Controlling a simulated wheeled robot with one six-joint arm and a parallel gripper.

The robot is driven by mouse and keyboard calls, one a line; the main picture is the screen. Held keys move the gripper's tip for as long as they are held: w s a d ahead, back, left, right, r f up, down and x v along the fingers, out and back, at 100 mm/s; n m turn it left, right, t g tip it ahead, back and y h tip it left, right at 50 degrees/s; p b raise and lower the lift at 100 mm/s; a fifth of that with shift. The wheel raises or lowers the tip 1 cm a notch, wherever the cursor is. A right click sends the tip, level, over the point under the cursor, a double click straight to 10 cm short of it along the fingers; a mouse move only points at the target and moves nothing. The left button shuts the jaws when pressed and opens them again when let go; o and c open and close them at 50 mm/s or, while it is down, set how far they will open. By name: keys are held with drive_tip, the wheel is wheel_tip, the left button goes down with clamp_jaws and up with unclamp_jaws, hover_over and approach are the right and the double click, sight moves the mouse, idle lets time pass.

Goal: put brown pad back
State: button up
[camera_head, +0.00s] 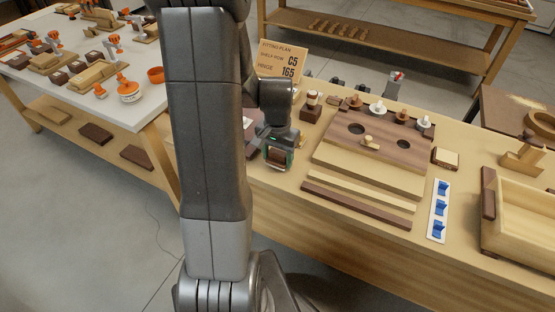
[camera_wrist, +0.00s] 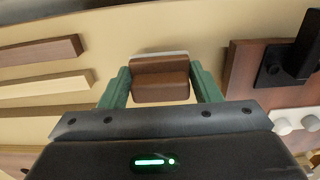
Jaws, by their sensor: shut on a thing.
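My gripper (camera_head: 277,157) is low over the left part of the bench, just left of the two wood strips. In the wrist view its green fingers (camera_wrist: 160,84) are shut on the brown pad (camera_wrist: 160,88), one finger at each side. The pad is a small dark brown block with a pale strip along its far edge. It shows small and dark between the fingers in the head view (camera_head: 277,154). I cannot tell whether its underside touches the bench top.
A pale strip (camera_head: 358,190) and a dark strip (camera_head: 355,208) lie right of my gripper. Beyond them is a board with holes (camera_head: 383,143). A blue-hook plate (camera_head: 439,210) and a wooden tray (camera_head: 515,235) are farther right. A sign (camera_head: 283,60) stands behind.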

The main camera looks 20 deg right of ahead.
sight(277, 153)
drive_tip(key=shift+f, duration=0.7)
drive_tip(key=shift+f, duration=0.25)
drive_tip(key=o, duration=1.3)
drive_tip(key=shift+r, duration=0.1)
drive_tip(key=shift+c, duration=0.2)
wheel_tip(277, 153, up, 12)
drive_tip(key=shift+r+p, duration=0.2)
drive_tip(key=shift+p, duration=0.25)
